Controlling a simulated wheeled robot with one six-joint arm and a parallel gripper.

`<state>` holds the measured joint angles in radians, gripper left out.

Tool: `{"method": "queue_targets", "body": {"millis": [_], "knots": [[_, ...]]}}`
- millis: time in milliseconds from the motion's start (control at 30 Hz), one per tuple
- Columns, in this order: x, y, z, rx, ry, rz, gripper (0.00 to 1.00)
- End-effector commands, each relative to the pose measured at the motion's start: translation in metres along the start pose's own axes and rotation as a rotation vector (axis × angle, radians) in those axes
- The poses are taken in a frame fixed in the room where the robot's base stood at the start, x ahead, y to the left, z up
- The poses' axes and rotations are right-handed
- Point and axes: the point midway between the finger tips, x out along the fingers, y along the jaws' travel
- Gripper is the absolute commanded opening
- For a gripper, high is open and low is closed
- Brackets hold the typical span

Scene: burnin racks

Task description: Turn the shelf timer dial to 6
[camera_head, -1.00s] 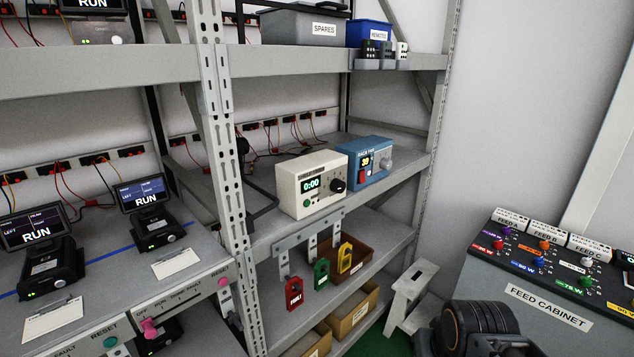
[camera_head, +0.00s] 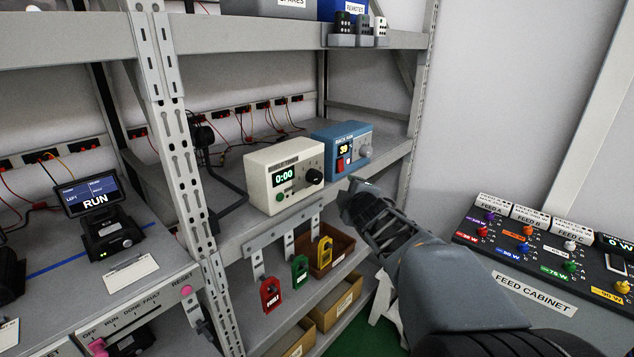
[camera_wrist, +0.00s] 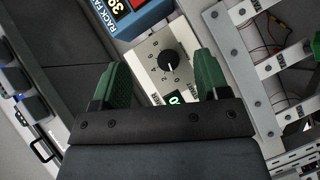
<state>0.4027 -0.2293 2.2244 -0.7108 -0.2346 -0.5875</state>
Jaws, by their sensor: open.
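The shelf timer is a cream box (camera_head: 262,190) on the middle shelf, with a green display reading 0:00, a green button (camera_head: 280,196) and a black round dial (camera_head: 315,176). In the wrist view the dial (camera_wrist: 168,61) shows a white pointer line, with small numbers around it; the picture is turned, and the exact setting is hard to read. My gripper (camera_head: 352,190) is in front of the shelf, right of the timer. In the wrist view my gripper (camera_wrist: 163,78) is open and empty; the dial appears between its green fingers, farther off and apart from them.
A blue rack fan box (camera_head: 333,139) with a grey knob stands right of the timer. Red, green and yellow padlocks (camera_head: 300,270) hang below the shelf edge. A feed cabinet (camera_head: 535,292) stands at right. An upright post (camera_head: 180,150) stands left.

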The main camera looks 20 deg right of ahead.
Motion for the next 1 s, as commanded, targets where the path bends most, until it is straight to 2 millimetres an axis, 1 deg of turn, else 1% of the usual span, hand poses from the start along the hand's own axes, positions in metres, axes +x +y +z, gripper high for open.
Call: {"method": "queue_targets", "body": {"millis": [33, 133, 200, 300, 400, 533, 667, 767, 833, 1000], "knots": [[0.012, 0.01, 0.006, -0.132, 0.069, 0.054, 0.69], [0.024, 0.024, 0.008, -0.392, 0.228, 0.144, 0.69], [0.026, 0.026, 0.011, -0.543, 0.331, 0.193, 0.69], [0.024, 0.023, 0.017, -0.711, 0.466, 0.247, 0.69], [0.018, 0.017, 0.024, -0.827, 0.576, 0.287, 0.69], [0.011, 0.01, 0.031, -0.913, 0.674, 0.32, 0.69], [0.009, 0.007, 0.031, -0.95, 0.725, 0.336, 0.69], [0.015, 0.006, 0.024, -0.958, 0.74, 0.341, 0.69], [0.022, 0.006, 0.015, -0.959, 0.743, 0.342, 0.69], [0.046, 0.004, -0.009, -0.956, 0.742, 0.34, 0.69]]}}
